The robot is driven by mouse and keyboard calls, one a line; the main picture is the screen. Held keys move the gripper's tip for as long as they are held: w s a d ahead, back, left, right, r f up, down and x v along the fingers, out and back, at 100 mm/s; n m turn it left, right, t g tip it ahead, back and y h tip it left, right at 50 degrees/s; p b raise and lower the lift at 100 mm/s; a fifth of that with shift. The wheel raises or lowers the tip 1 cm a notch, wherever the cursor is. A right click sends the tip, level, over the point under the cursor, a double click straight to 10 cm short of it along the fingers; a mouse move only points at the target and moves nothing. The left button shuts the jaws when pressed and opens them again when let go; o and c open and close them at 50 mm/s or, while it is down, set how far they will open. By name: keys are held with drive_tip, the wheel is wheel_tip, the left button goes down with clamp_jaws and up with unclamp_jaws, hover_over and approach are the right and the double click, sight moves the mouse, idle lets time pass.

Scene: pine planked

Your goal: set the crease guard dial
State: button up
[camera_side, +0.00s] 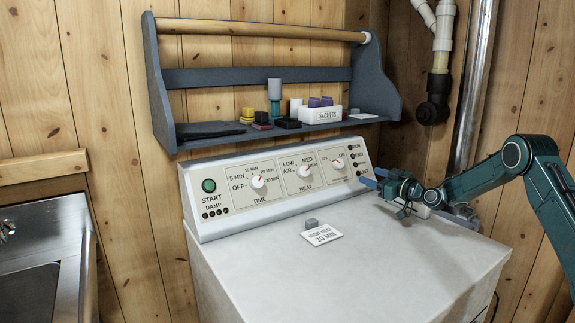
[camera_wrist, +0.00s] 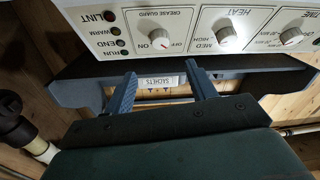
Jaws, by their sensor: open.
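The crease guard dial (camera_side: 338,163) is a white knob at the right end of the white control panel, right of the heat dial. In the wrist view the crease guard dial (camera_wrist: 160,40) appears upside down, with ON and OFF printed beside it. Its red pointer seems to face the OFF side, though it is small. My gripper (camera_side: 373,179) is right of the dial, near the panel's right end. In the wrist view my gripper (camera_wrist: 162,84) has its two blue fingers apart with nothing between them, and the dial shows beyond the tips.
The heat dial (camera_side: 304,171) and time dial (camera_side: 257,182) sit left on the same panel. A card (camera_side: 322,236) and a small grey block (camera_side: 312,223) are on the white top. A blue shelf (camera_side: 250,77) holding a sachets box (camera_side: 319,115) hangs above. A sink (camera_side: 40,260) is left.

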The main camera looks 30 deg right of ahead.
sight(341, 164)
drive_tip(key=shift+w+a, duration=0.2)
drive_tip(key=shift+w, duration=3.05)
drive_tip(key=shift+w+a, duration=0.15)
drive_tip(key=shift+w, duration=3.05)
drive_tip(key=c, duration=1)
